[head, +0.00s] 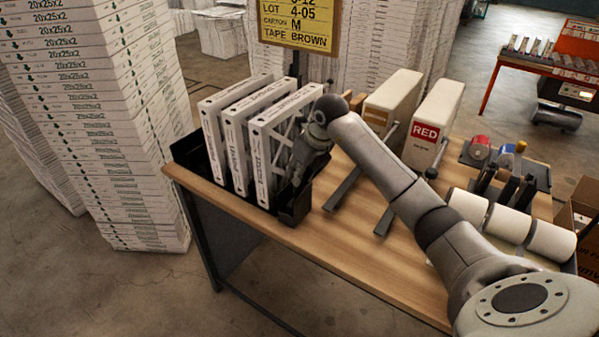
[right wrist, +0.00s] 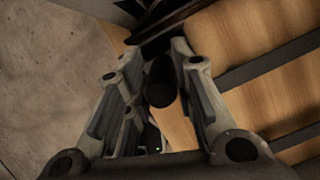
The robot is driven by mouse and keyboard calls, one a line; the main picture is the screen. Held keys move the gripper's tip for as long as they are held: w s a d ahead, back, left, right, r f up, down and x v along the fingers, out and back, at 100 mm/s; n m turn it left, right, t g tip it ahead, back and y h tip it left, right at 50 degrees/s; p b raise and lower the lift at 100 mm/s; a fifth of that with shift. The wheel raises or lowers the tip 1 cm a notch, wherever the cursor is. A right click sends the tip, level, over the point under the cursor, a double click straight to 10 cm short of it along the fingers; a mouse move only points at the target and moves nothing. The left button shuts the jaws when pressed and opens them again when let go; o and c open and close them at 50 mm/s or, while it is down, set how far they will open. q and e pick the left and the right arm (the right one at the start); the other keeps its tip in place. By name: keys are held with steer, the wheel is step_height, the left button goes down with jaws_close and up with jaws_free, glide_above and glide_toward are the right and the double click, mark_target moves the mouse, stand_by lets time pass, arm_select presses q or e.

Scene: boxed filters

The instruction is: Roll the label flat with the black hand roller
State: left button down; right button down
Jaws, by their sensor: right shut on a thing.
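My right gripper (head: 302,172) points down at the right end of the black tray, beside the rightmost white filter. In the right wrist view my right gripper (right wrist: 156,62) is shut on a dark cylindrical part, taken as the handle of the black hand roller (right wrist: 160,82). The rest of the roller is hidden or too dark to tell in both views. A red label reading "RED" (head: 424,131) is on the front of the right carton; I cannot tell whether it is the task's label. My left gripper is not in view.
Three upright white filters (head: 236,158) stand in the black tray (head: 187,155) on the wooden table (head: 345,258). A second carton (head: 385,104), metal rails, white rolls (head: 508,222) and a tape rack (head: 520,172) stand to the right. Bare wood shows at the table's front.

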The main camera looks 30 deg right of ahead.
step_height(320, 180, up, 3)
steer(key=shift+s+d+f+p, duration=0.1)
steer(key=shift+s+p, duration=0.05)
steer(key=shift+p, duration=0.55)
step_height(320, 180, up, 10)
steer(key=p, duration=0.6)
steer(key=shift+f, duration=0.1)
